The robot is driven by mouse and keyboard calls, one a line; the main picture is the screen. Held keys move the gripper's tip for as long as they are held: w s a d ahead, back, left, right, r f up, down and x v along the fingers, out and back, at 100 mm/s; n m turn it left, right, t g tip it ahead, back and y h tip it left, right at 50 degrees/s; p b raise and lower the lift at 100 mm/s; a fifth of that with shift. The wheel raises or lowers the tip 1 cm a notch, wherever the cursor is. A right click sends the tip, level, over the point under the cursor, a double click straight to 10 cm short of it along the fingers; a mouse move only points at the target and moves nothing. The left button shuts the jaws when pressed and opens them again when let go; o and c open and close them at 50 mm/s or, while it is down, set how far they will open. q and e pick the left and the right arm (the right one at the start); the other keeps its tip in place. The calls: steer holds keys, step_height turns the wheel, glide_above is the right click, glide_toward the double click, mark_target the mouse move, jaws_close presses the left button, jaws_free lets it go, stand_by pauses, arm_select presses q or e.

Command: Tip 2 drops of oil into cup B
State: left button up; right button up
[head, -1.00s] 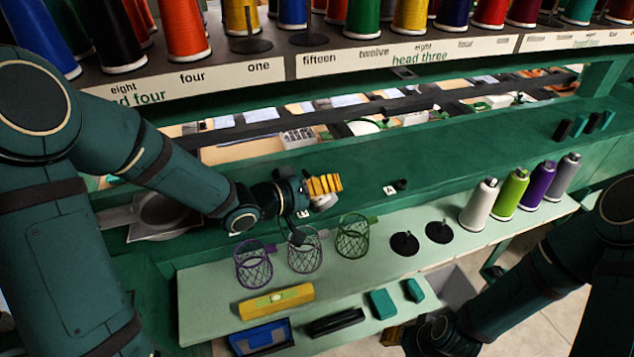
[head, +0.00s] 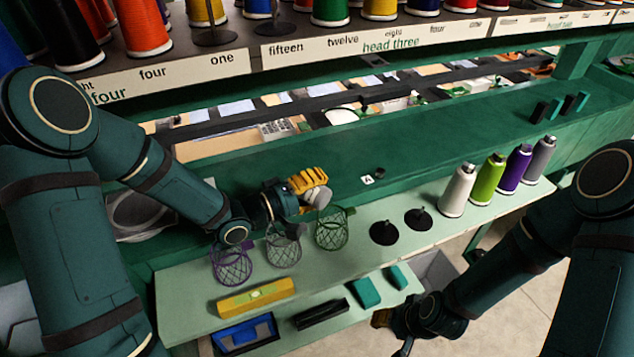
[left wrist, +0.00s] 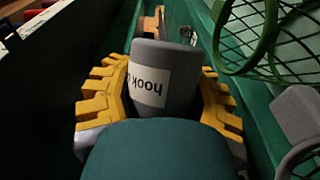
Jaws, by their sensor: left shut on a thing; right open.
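My left gripper (head: 312,188) is shut on a grey bottle (head: 322,199), above the green ledge. In the left wrist view the bottle (left wrist: 165,75) sits between the yellow fingers and has a white label reading "hook", its last part cut off. A small dark cup (head: 379,171) with a label "A" (head: 367,179) stands on the ledge to the right of the gripper. I cannot see cup B; the left gripper and bottle cover part of the ledge. My right gripper (head: 384,319) is open and low, beside the lower shelf, partly hidden by its arm.
Purple (head: 232,266), grey (head: 284,250) and green (head: 331,232) wire baskets stand on the pale shelf just below the left gripper. White, green, purple and grey thread cones (head: 459,190) stand to the right. The ledge's right stretch is mostly clear.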

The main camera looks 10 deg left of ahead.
stand_by(0.3)
arm_select(q)
steer(key=shift+r+n+t+h+p, duration=0.1)
steer(key=shift+n+t+h+p, duration=0.1)
steer(key=shift+n+p, duration=0.3)
steer(key=shift+r+n+t+h+p, duration=0.1)
steer(key=shift+n+t+p, duration=0.1)
steer(key=shift+n, duration=0.5)
steer(key=shift+d, duration=0.1)
stand_by(0.3)
steer(key=shift+w+a+f+m+g, duration=0.1)
steer(key=shift+a+m+g, duration=0.1)
steer(key=shift+m, duration=0.35)
steer(key=shift+w+a+f+m+g, duration=0.1)
steer(key=shift+m+g, duration=0.1)
steer(key=shift+m, duration=0.35)
steer(key=shift+s+d+f+m+y, duration=0.15)
steer(key=shift+m+y, duration=0.55)
steer(key=shift+m, duration=0.4)
